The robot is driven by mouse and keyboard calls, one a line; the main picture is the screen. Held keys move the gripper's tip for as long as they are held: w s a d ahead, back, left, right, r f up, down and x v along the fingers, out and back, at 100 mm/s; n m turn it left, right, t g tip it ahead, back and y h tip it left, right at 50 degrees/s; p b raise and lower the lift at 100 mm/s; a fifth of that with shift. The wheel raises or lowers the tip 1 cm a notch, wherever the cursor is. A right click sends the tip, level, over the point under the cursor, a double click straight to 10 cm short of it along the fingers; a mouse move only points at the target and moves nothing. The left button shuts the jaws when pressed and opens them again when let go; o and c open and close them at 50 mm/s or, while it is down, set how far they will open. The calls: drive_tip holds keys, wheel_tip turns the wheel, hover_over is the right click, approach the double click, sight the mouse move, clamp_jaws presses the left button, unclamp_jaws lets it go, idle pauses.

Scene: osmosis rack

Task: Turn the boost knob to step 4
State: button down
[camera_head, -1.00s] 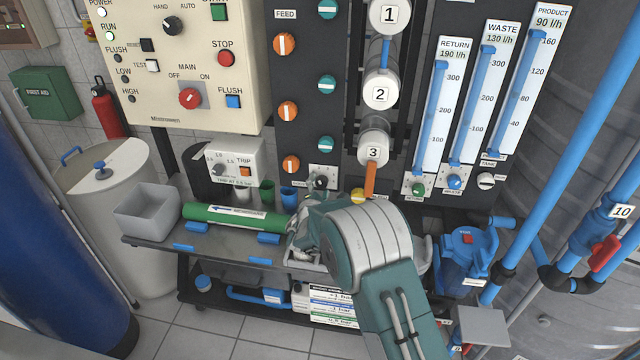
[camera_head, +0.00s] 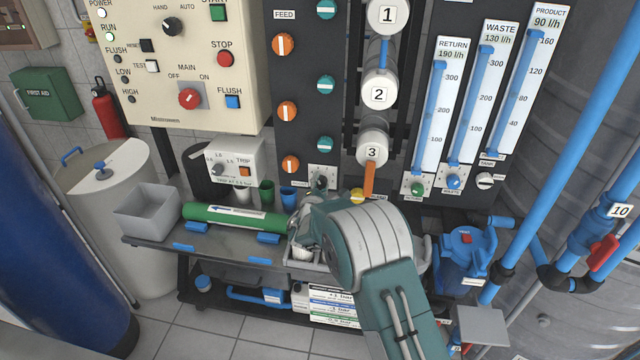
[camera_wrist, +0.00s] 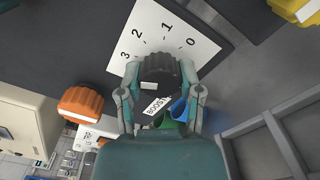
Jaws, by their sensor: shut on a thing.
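The black boost knob (camera_wrist: 158,72) sits in front of a white dial plate (camera_wrist: 165,35) in the wrist view. The numbers 0, 1, 2 and 3 show on the plate; no 4 is visible. A small white mark shows on the knob, but I cannot tell which number it points to. A white BOOST label (camera_wrist: 156,105) is just below the knob. My gripper (camera_wrist: 159,78) is shut on the knob, one finger on each side. In the head view, the boost plate (camera_head: 323,172) shows just above my gripper (camera_head: 304,205), with the knob partly hidden.
An orange knob (camera_wrist: 82,105) is left of my gripper, and a yellow knob (camera_wrist: 296,8) is at the upper right. Below the panel, a bench holds a green cylinder (camera_head: 225,216), a grey bin (camera_head: 146,212) and small cups.

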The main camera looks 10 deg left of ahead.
drive_tip(key=shift+f, duration=0.1)
drive_tip(key=n, duration=0.4)
drive_tip(key=shift+n, duration=2.3)
drive_tip(key=shift+c, duration=1.3)
unclamp_jaws()
drive_tip(key=shift+w, duration=0.1)
drive_tip(key=s, duration=1.2)
drive_tip(key=shift+d, duration=0.25)
